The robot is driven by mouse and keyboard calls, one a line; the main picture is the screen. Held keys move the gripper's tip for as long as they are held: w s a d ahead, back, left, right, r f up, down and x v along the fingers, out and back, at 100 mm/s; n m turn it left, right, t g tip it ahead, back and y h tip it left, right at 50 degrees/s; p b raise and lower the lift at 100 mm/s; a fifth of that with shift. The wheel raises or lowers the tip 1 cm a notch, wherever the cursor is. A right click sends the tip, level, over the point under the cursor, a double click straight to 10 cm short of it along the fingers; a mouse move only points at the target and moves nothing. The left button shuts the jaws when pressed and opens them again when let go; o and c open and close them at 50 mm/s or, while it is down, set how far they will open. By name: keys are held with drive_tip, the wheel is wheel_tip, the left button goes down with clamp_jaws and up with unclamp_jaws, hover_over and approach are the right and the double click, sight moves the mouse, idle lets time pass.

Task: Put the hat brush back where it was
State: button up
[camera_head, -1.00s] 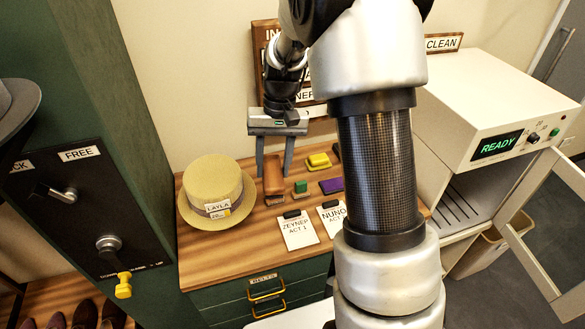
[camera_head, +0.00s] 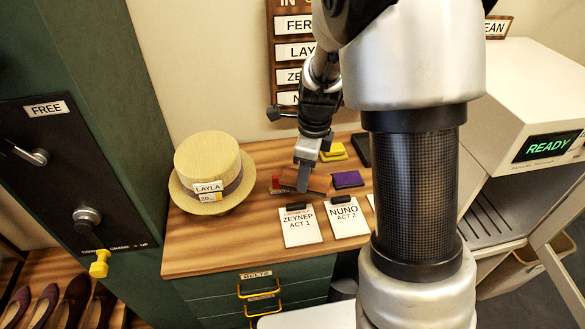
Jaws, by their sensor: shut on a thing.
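The brown hat brush (camera_head: 318,184) is at the back of the wooden table, low over or on the tabletop; I cannot tell if it touches. My gripper (camera_head: 303,183) points down and is shut on it, with one finger in front of the brush. The brush lies roughly crosswise in the picture. A small reddish piece (camera_head: 277,186) shows at its left end; I cannot tell whether it belongs to the brush.
A straw hat (camera_head: 210,170) tagged LAYLA stands at the left. Yellow (camera_head: 334,152) and purple (camera_head: 347,179) blocks sit behind and right of the brush. Clipboards for ZEYNEP (camera_head: 300,228) and NUNO (camera_head: 344,218) lie in front. The table's front left is clear.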

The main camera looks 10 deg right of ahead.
drive_tip(key=m, duration=0.1)
drive_tip(key=f+m, duration=0.1)
drive_tip(key=m, duration=0.1)
drive_tip(key=shift+f+b, duration=0.3)
drive_tip(key=shift+b, duration=0.1)
drive_tip(key=shift+w+m, duration=0.25)
drive_tip(key=shift+m, duration=0.15)
drive_tip(key=w+p, duration=0.1)
drive_tip(key=w, duration=1.8)
drive_tip(key=shift+w+d+p, duration=0.1)
drive_tip(key=shift+p, duration=0.25)
drive_tip(key=shift+c, duration=0.2)
drive_tip(key=shift+f, duration=3.5)
drive_tip(key=shift+f, duration=0.15)
drive_tip(key=o, duration=1.1)
drive_tip(key=shift+o, duration=0.2)
